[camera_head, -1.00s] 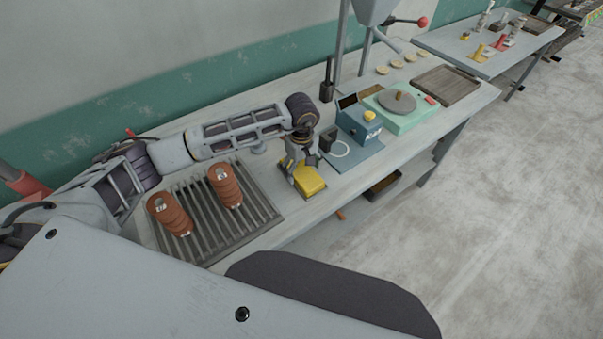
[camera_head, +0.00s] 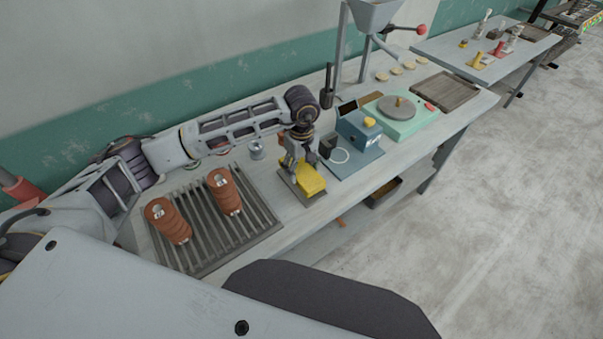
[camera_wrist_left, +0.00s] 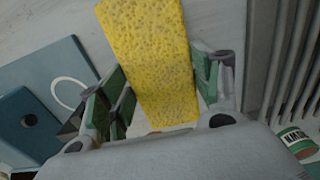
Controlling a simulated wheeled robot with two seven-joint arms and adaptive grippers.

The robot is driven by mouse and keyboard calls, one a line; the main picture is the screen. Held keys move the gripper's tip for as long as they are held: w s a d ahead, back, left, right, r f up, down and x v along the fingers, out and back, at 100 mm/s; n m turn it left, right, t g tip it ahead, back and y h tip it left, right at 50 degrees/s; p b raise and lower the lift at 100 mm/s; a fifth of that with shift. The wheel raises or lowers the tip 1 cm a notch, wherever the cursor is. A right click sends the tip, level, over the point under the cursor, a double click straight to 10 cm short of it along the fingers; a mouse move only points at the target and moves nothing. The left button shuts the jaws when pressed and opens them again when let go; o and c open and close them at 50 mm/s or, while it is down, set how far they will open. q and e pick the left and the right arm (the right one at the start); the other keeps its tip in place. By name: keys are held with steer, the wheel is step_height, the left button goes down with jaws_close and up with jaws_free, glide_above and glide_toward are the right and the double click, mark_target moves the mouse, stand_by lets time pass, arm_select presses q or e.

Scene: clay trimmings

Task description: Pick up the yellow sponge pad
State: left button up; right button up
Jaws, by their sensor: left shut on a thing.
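The yellow sponge pad (camera_head: 313,181) is between the fingers of my left gripper (camera_head: 300,170), which points down over the bench. In the left wrist view the sponge (camera_wrist_left: 150,50) stretches away from the palm, with a green-padded finger of my gripper (camera_wrist_left: 162,95) on each side. The gripper is shut on it. A grey flat piece (camera_head: 309,198) shows beneath the sponge; the sponge looks slightly above it, but the gap is hard to tell. My right gripper is out of view.
A blue box (camera_head: 358,131) on a blue plate (camera_head: 362,161) stands close on the right. A green unit with a grey disc (camera_head: 397,108) is beyond it.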

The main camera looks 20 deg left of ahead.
mark_target(302, 170)
arm_select(q)
steer(key=shift+r+b, duration=0.55)
steer(key=shift+r, duration=2.65)
